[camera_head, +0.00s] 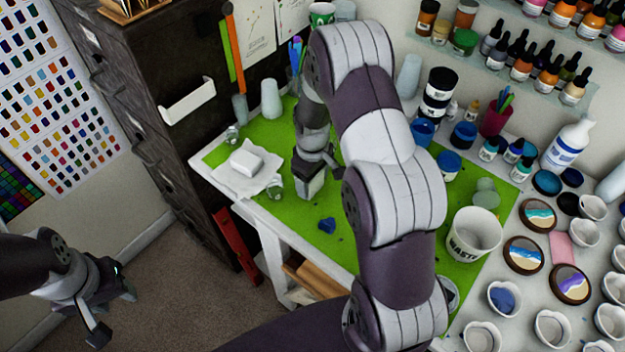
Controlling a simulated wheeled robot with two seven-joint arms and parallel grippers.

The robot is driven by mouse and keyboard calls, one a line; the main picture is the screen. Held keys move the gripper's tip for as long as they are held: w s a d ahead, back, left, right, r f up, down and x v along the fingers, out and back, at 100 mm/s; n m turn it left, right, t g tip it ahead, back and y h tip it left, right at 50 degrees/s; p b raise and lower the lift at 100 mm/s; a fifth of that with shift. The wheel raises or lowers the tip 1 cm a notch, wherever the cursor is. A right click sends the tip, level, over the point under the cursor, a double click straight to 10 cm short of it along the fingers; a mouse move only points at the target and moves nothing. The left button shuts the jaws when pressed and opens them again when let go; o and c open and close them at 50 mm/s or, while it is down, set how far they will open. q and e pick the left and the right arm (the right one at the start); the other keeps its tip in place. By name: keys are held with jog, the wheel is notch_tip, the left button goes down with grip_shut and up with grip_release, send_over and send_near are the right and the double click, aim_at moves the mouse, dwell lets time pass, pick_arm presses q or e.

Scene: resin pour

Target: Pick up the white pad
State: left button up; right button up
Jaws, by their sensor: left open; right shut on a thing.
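The white pad (247,157) is a small pale block lying on a crumpled white sheet (231,181) at the left end of the green mat. My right gripper (310,182) points down over the mat, to the right of the pad and apart from it. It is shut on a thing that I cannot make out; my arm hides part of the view. My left gripper (112,308) is open and empty, low at the left, out over the floor and away from the table.
Small clear cups (274,187) stand close to the sheet. A blue blob (327,225) lies on the green mat (285,222). A white waste bucket (474,234), paint jars and round moulds crowd the right. A dark cabinet (165,110) stands behind the table's left end.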

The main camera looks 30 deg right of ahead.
jog(key=shift+r, duration=0.1)
jog(key=shift+w+r, duration=0.1)
jog(key=shift+r, duration=0.15)
jog(key=r, duration=0.2)
jog(key=r+b, duration=0.1)
jog(key=shift+s+a+r, duration=0.15)
jog(key=shift+s+r, duration=0.25)
jog(key=s+a+r+b, duration=0.1)
jog(key=s+a+r, duration=0.3)
jog(key=s, duration=0.6)
notch_tip(320, 180, up, 3)
jog(key=shift+a+f+b, duration=0.2)
jog(key=shift+b, duration=0.1)
